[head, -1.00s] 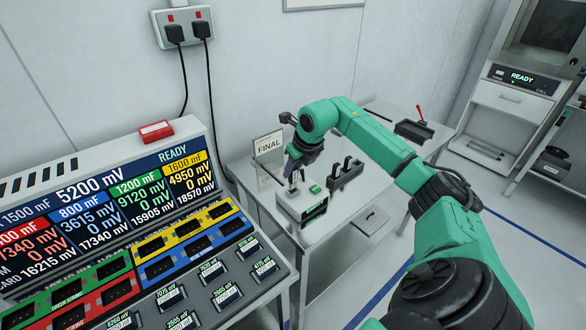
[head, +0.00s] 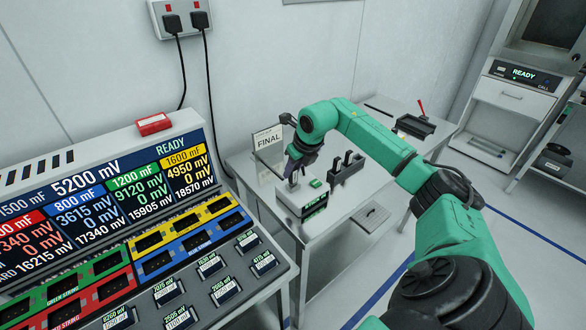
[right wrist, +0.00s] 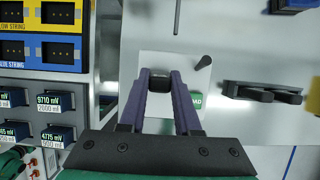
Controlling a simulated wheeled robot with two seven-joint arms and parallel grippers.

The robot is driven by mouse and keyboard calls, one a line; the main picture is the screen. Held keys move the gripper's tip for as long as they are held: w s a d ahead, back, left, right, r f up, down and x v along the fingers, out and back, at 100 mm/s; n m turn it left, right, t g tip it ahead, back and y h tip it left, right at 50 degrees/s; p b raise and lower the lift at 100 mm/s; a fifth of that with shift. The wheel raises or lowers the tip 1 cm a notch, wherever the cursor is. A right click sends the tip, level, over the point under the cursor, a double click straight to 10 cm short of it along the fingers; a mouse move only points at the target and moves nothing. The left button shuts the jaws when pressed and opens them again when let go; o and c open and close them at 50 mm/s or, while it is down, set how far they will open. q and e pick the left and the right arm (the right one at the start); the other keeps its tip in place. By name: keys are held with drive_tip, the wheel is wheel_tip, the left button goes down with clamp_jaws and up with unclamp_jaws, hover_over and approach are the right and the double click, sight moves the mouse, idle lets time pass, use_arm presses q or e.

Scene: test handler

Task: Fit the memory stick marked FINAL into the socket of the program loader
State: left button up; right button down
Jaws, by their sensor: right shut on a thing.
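The program loader (head: 297,207) is a white box with a green button and a dark front display, on the grey bench. A card marked FINAL (head: 268,140) stands behind it. My right gripper (head: 293,178) is directly over the loader's top. In the right wrist view its two fingers (right wrist: 159,84) are shut on a small dark block, the memory stick (right wrist: 159,85). No marking on the stick can be read. The loader's socket is hidden by the stick and fingers, so I cannot tell whether the stick is in it. My left gripper is not in view.
A black rack (head: 346,170) with upright dark pieces stands right of the loader. A black tray (head: 415,127) lies farther back on the bench. A large console (head: 150,235) with displays and coloured sockets fills the left. A wall stands behind the bench.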

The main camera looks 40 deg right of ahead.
drive_tip(key=c, duration=0.5)
unclamp_jaws()
drive_tip(key=shift+c, duration=0.2)
drive_tip(key=b+v, duration=0.1)
drive_tip(key=v, duration=1.3)
drive_tip(key=shift+r+b, duration=0.2)
drive_tip(key=shift+b, duration=0.15)
drive_tip(key=shift+s+a, duration=0.1)
